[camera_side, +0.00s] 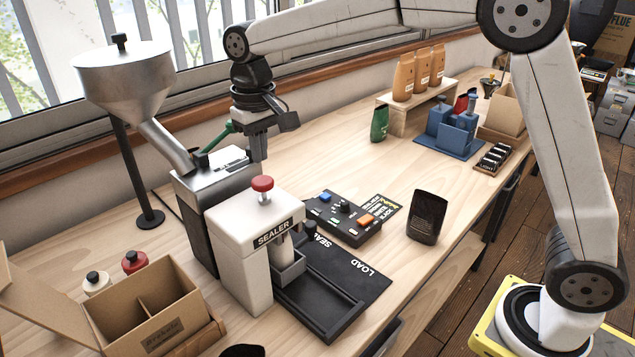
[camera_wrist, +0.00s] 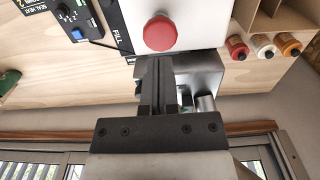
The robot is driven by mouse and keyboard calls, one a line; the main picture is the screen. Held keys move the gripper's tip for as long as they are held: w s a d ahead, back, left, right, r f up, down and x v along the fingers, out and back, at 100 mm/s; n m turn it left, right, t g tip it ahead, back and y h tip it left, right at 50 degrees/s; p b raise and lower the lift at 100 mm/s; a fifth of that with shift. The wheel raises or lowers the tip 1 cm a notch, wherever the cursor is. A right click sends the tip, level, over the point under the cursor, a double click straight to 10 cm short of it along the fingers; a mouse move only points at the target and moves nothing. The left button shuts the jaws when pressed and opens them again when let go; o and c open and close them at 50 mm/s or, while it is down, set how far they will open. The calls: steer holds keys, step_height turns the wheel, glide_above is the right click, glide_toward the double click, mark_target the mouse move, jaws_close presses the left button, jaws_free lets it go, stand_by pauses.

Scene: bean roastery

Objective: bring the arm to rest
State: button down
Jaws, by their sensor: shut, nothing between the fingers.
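My gripper (camera_side: 260,155) hangs from the arm, pointing down, above and behind the white sealer (camera_side: 245,235) with its red knob (camera_side: 262,184). Its fingers are together and hold nothing. In the wrist view the closed fingers (camera_wrist: 157,65) lie over the metal machine (camera_wrist: 200,75), with the red knob (camera_wrist: 160,33) just beyond their tips. I cannot tell the exact height of the fingers above the machine.
A steel hopper (camera_side: 122,80) stands left of my gripper. A control box (camera_side: 342,215), a black pouch (camera_side: 428,217) and a cardboard box (camera_side: 150,310) sit around the sealer. Bare tabletop lies between.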

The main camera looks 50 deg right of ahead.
stand_by(0.3)
steer(key=shift+s+d+f, duration=0.25)
steer(key=shift+d+f, duration=0.15)
steer(key=s+d+f+t, duration=0.1)
steer(key=s+d+f, duration=0.5)
steer(key=s, duration=0.3)
steer(key=s+d+f+t, duration=0.1)
steer(key=s+d+f, duration=0.4)
steer(key=s+f, duration=0.3)
steer(key=shift+s+d+f+t, duration=0.3)
steer(key=shift+s+d, duration=0.05)
steer(key=shift+s, duration=0.85)
